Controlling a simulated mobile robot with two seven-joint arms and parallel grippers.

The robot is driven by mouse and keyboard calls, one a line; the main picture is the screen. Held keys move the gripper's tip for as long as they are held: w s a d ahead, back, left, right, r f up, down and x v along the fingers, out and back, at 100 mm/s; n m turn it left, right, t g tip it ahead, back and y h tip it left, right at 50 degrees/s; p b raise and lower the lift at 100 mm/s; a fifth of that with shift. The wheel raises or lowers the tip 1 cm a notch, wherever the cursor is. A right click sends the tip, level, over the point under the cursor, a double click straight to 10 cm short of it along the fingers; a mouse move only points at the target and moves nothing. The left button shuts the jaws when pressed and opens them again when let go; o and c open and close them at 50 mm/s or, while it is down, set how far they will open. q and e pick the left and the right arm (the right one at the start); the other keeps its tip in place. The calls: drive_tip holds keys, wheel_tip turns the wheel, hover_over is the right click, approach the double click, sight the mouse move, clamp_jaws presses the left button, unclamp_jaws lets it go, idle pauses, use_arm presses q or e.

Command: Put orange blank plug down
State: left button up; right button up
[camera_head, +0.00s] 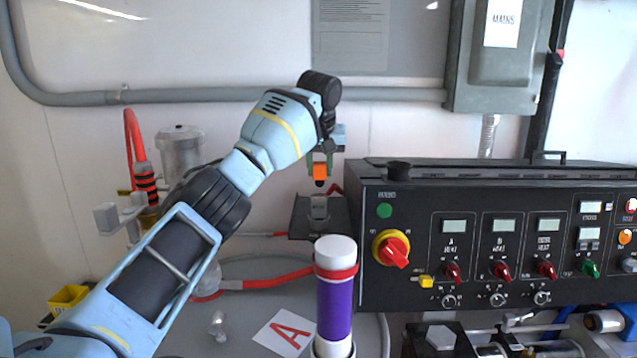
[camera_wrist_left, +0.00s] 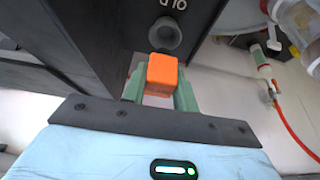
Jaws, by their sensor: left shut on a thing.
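The orange blank plug (camera_head: 320,171) is a small orange block with a dark lower end in the head view. My left gripper (camera_head: 320,165) is shut on it, with green fingers on either side. It hangs above a dark shelf bracket with a grey fitting (camera_head: 319,208), left of the black control panel. In the left wrist view the orange blank plug (camera_wrist_left: 162,74) sits between the green fingertips, in front of a round grey socket (camera_wrist_left: 164,36) in a dark surface. I cannot tell whether the plug touches the socket. My right gripper is not in view.
The black control panel (camera_head: 500,290) with knobs and displays fills the right. Red hoses (camera_head: 265,283) and a yellow bin (camera_head: 68,298) lie to the left.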

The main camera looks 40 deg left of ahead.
sight(319, 179)
use_arm(q)
drive_tip(key=shift+f, duration=2)
drive_tip(key=shift+f, duration=0.2)
drive_tip(key=o, duration=1)
drive_tip(key=shift+c, duration=0.2)
drive_tip(key=shift+r, duration=0.1)
drive_tip(key=v, duration=1.2)
